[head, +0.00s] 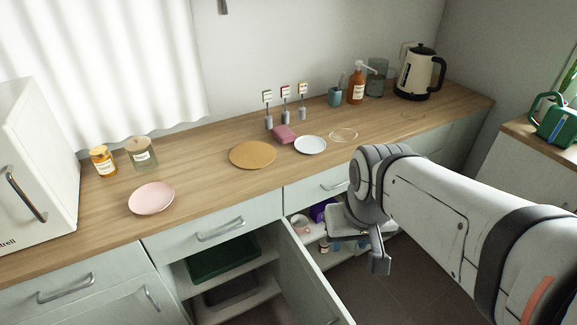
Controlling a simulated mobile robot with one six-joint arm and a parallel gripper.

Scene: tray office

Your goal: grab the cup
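Two things could be the cup. A pale, rounded cup-like thing (301,226) stands in the open lower cabinet, just left of my arm's end and partly hidden by the cabinet front. A small teal cup (335,98) with a thin handle sticking out stands at the back of the counter, near the wall. My gripper (378,265) hangs in front of the open cabinet, right of the pale thing and apart from it. I see it from the side and cannot tell whether its fingers are apart. I see nothing held in it.
An open cabinet door (308,285) sticks out left of my gripper. A purple thing (321,210) and small bottles sit on the shelves, with a green tray (222,258) further left. The counter holds a pink plate (152,198), a round mat (253,155) and a kettle (414,76).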

